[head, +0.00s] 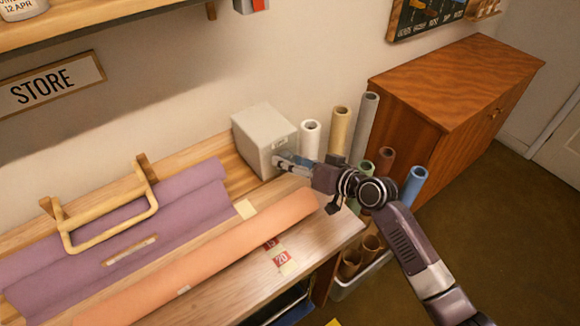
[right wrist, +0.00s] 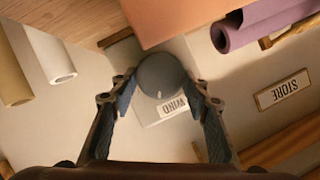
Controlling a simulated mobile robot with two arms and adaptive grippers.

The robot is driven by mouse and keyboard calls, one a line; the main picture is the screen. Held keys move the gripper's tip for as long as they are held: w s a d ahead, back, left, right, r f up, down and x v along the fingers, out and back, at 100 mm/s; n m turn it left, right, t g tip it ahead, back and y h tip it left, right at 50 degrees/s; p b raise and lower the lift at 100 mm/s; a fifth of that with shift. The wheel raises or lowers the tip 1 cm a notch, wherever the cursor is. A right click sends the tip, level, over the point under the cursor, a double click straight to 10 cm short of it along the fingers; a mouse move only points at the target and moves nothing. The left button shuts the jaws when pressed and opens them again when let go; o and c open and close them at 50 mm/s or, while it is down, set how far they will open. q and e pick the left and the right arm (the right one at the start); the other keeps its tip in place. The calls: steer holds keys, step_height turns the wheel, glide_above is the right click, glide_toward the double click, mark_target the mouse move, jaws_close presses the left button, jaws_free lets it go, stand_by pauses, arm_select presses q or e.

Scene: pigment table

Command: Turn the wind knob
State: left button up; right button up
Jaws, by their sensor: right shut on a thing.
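The wind knob (right wrist: 158,76) is a round grey knob with a small white mark, seen in the right wrist view. It sits on the face of a pale grey box, beside a WIND label (right wrist: 173,106) that appears upside down. The box (head: 262,128) stands on the wooden table against the wall in the head view. My right gripper (head: 280,162) reaches the box's front face from the right. In the right wrist view its two fingers (right wrist: 160,80) close on the knob from both sides. In the head view the gripper hides the knob. My left gripper is not in view.
A wooden handle frame (head: 110,238) stands over the purple. Several upright rolls (head: 340,130) stand right of the box, before a wooden cabinet (head: 455,90).

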steer(key=shift+d+f+m+y+b, duration=0.15)
steer(key=shift+m+y+b, duration=0.15)
steer(key=shift+m+b, duration=0.3)
steer(key=o, duration=1.1)
steer(key=shift+o, duration=0.2)
steer(key=v, duration=1.2)
steer(key=shift+w, duration=0.15)
